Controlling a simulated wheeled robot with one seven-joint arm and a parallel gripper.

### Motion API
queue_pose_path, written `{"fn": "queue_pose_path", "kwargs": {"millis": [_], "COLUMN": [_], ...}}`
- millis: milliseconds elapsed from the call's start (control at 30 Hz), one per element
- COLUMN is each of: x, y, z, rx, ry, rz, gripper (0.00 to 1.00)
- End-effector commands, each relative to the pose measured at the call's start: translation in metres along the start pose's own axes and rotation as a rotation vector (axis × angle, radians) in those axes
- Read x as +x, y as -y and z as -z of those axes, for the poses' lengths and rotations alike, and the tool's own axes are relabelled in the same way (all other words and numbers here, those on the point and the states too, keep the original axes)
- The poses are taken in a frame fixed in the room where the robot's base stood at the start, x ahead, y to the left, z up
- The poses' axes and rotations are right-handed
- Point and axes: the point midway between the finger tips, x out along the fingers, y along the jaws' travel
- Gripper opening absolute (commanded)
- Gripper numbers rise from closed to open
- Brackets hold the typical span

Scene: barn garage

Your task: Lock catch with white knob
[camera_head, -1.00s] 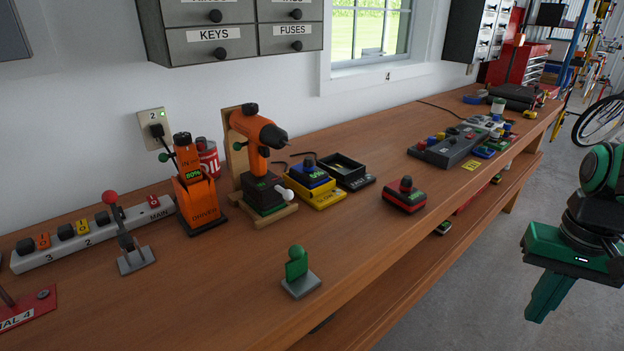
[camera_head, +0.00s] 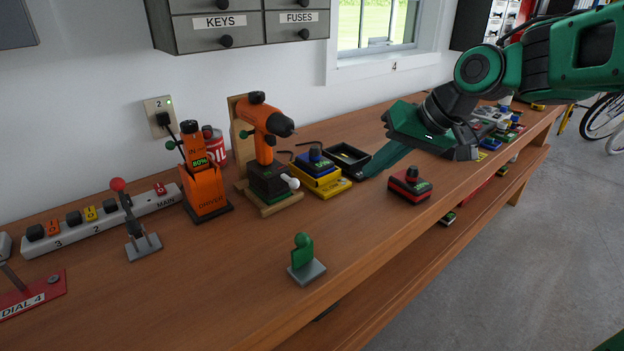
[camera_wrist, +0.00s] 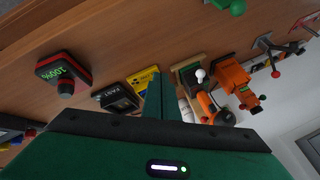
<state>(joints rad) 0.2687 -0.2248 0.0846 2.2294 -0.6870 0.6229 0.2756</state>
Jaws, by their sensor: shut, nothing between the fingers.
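The catch with the white knob (camera_head: 291,182) sticks out low on the right side of the orange drill's stand (camera_head: 262,203). In the wrist view the white knob (camera_wrist: 201,75) is right of my fingers, beside the drill (camera_wrist: 212,105). My gripper (camera_head: 368,172) is shut and empty. In the head view its fingers point down and left above the bench, right of the knob and apart from it. In the wrist view the closed fingers (camera_wrist: 160,82) overlap the yellow charger. I cannot tell how the catch is engaged.
A red battery (camera_head: 408,184) lies below my gripper. An orange driver (camera_head: 203,180) stands left of the drill. A green-knobbed stand (camera_head: 304,263) is near the front edge.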

Motion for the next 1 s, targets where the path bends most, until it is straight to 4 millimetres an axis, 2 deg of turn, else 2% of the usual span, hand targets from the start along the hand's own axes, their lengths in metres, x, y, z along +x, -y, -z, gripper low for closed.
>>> {"fn": "queue_pose_path", "kwargs": {"millis": [33, 100, 167, 567, 767, 1000], "x": [0.003, 0.004, 0.005, 0.009, 0.033, 0.078], "y": [0.013, 0.027, 0.034, 0.037, 0.039, 0.043], "z": [0.006, 0.012, 0.014, 0.013, 0.013, 0.013], "rx": [-0.018, -0.036, -0.044, -0.047, -0.046, -0.047], "ry": [-0.004, -0.012, -0.013, -0.011, -0.009, -0.007], "rz": [0.034, 0.07, 0.085, 0.09, 0.091, 0.091], "gripper": [0.0, 0.0, 0.0, 0.0, 0.0, 0.0]}}
